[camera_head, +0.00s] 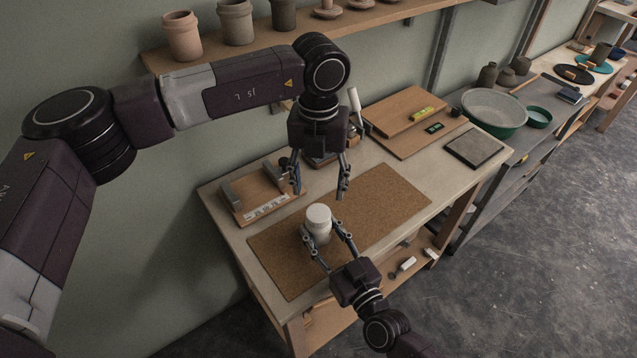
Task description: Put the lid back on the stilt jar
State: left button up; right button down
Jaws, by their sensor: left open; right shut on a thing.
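The white stilt jar (317,232) stands upright on a brown cork mat (385,200). A white round top, seemingly the lid (318,214), sits over it and looks level; I cannot tell whether it is fully seated. My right gripper (321,229) comes from the front right and is shut on the jar, one finger on each side. My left gripper (319,194) points down just above and behind the white top. Its fingers are spread wide and hold nothing.
A wooden stand with grey blocks (255,192) is at the table's left. Wooden boards (397,112) with small tools lie at the back, and a dark square slab (473,148) at the right. The mat right of the jar is clear. A pot shelf (240,52) runs above.

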aim_at(319, 213)
pick_arm(q)
jog(key=shift+f, duration=4)
